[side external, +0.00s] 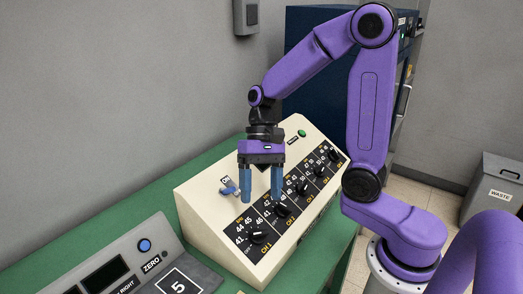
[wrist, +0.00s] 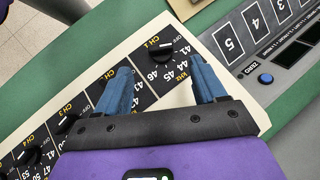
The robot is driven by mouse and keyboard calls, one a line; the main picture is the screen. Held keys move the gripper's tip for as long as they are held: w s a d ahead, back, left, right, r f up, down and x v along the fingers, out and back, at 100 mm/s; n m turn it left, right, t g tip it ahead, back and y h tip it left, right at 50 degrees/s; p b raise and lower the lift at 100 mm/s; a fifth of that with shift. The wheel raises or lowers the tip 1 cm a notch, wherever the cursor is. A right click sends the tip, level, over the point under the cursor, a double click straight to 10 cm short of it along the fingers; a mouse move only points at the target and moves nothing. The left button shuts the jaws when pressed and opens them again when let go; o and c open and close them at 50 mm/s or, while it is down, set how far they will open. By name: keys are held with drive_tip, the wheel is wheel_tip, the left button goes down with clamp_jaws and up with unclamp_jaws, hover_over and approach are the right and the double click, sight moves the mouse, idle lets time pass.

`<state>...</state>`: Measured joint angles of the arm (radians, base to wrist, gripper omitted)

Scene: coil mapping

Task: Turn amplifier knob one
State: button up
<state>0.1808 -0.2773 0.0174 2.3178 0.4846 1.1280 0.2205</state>
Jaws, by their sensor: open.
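The amplifier is a cream sloped box (side external: 206,215) with a row of black channel knobs on black dial plates. Knob one (side external: 257,237), marked CH 1, is the nearest in the side view. It also shows in the wrist view (wrist: 164,50), beyond the fingertips and sideways between them. My gripper (side external: 261,199) points down over the panel with its two blue fingers apart and empty. In the side view its right fingertip appears close to the CH 2 knob (side external: 282,210); I cannot tell whether they touch. The fingers also show in the wrist view (wrist: 155,74), apart from knob one.
A blue ON switch (side external: 229,188) and a green lamp (side external: 302,133) are on the amplifier's upper part. A grey unit with a ZERO button (side external: 145,245) and a numbered card (side external: 178,288) lie in front on the green bench (side external: 140,205). A waste bin (side external: 495,188) stands right.

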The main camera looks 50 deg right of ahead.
drive_tip(key=v, duration=0.9)
drive_tip(key=shift+f, duration=0.1)
drive_tip(key=s+f+n+t+h, duration=0.1)
drive_tip(key=s+f+n, duration=0.3)
drive_tip(key=s+n, duration=0.4)
drive_tip(key=s+f+n+t+h, duration=0.2)
drive_tip(key=s+f+n+h, duration=0.1)
drive_tip(key=s+n, duration=0.6)
drive_tip(key=shift+s+a+f+t, duration=0.3)
drive_tip(key=shift+s+a+f, duration=0.05)
drive_tip(key=shift+s+a, duration=0.15)
